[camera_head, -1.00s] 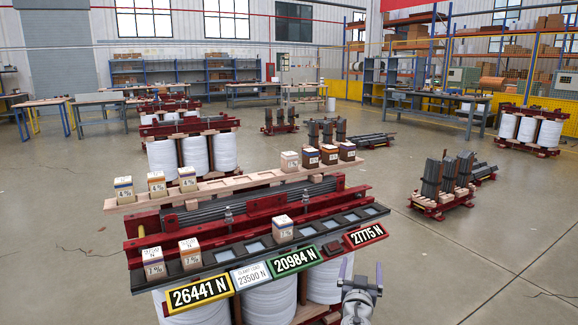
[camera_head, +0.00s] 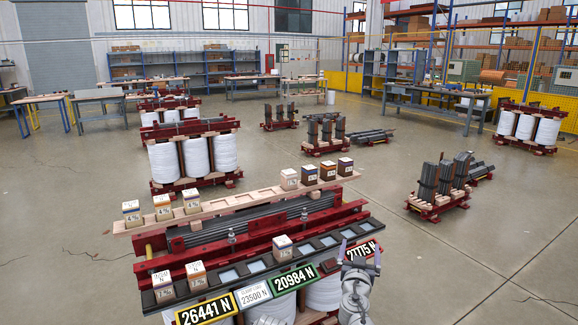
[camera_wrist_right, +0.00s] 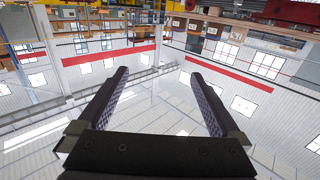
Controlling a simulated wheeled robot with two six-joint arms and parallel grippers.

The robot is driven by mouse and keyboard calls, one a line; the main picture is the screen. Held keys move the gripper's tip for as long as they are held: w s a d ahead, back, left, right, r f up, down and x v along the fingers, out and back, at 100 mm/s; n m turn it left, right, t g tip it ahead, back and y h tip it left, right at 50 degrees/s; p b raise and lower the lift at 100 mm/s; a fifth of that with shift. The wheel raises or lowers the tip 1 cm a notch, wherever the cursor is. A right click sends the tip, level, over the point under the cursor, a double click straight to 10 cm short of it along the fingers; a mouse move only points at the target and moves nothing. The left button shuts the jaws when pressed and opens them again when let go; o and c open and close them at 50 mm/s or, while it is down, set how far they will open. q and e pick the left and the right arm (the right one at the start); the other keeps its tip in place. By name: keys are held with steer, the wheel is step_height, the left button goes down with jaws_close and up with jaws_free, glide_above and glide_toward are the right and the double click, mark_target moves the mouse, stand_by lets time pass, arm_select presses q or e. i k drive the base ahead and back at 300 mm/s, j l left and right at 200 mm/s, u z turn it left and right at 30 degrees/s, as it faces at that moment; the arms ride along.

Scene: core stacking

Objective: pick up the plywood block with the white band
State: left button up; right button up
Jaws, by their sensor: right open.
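A pale plywood block (camera_head: 289,179) stands on the right part of the wooden rail; its band looks whitish, but it is too small to be sure. Three darker blocks stand to its right, the nearest being a brown one (camera_head: 309,174). Three light blocks with coloured bands stand at the rail's left end, such as this one (camera_head: 131,214). My right gripper (camera_head: 359,250) is open and empty, in front of the rack's right end, well apart from the pale block. Its two fingers (camera_wrist_right: 158,98) show spread in the right wrist view, with nothing between them. My left gripper is not in view.
The wooden rail (camera_head: 240,201) lies behind a dark slotted tray (camera_head: 228,275) holding three more blocks. Labelled plates, such as the green one (camera_head: 294,279), line its front. A clamp-like red frame (camera_head: 270,229) lies between. Open floor is to the right.

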mark_target(289, 177)
steer(key=u, duration=0.5)
steer(key=i+l+u, duration=0.1)
steer(key=l+u, duration=0.15)
steer(key=i+l+u, duration=0.1)
steer(key=l+u, duration=0.15)
steer(key=i+l+u, duration=0.2)
steer(key=l, duration=0.2)
steer(key=i+l+u, duration=0.1)
steer(key=l+u, duration=0.2)
steer(key=l, duration=1.85)
